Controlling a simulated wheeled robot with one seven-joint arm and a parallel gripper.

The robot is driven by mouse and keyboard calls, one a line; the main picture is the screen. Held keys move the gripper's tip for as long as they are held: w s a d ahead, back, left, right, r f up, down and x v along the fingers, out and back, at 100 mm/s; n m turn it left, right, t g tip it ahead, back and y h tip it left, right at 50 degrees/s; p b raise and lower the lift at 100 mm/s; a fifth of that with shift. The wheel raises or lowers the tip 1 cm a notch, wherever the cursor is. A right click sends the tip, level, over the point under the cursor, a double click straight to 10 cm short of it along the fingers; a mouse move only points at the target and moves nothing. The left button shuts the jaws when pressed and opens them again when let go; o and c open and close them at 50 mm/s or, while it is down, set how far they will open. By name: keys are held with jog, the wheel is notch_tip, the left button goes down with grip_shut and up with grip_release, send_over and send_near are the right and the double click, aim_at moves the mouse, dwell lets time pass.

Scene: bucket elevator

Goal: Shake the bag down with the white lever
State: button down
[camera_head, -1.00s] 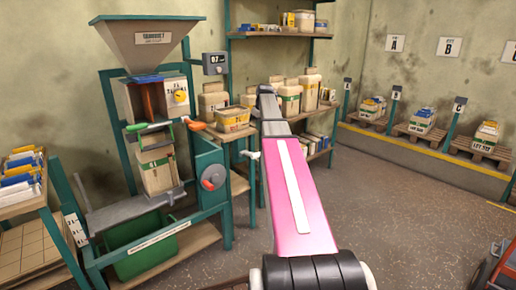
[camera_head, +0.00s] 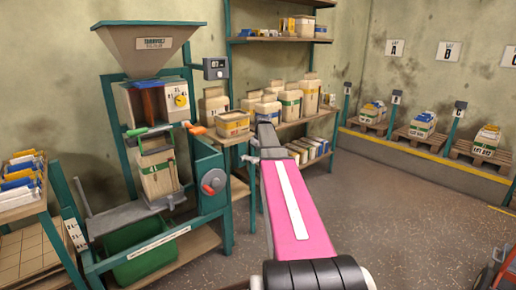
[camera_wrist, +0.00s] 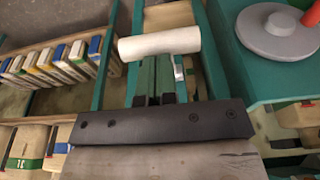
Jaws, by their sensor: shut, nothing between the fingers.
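The white lever grip (camera_wrist: 160,45) lies across the wrist view, just ahead of my fingertips. In the head view my arm largely hides it. My gripper (camera_wrist: 155,78) is shut and empty, its fingers pointing at the grip; I cannot tell whether they touch it. The tan bag with a green band (camera_head: 158,172) hangs upright under the filling spout, above the grey platform (camera_head: 130,214). In the head view the fingertips are hidden behind my arm.
The hopper (camera_head: 150,45) tops the green frame. A grey wheel with a red knob (camera_head: 213,182) is on its right side, also in the wrist view (camera_wrist: 280,32). Shelves of bags and boxes (camera_head: 290,100) stand behind my arm.

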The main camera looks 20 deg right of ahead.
jog(key=shift+f, duration=0.25)
jog(key=shift+s, duration=0.1)
jog(key=shift+s+d+f+t, duration=0.1)
jog(key=shift+s+f+t, duration=0.3)
jog(key=shift+f+t, duration=0.15)
notch_tip(320, 180, down, 8)
jog(key=s+t+y, duration=0.1)
jog(key=t+y, duration=0.1)
jog(key=t, duration=0.2)
jog(key=shift+d, duration=0.25)
jog(key=shift+s, duration=0.15)
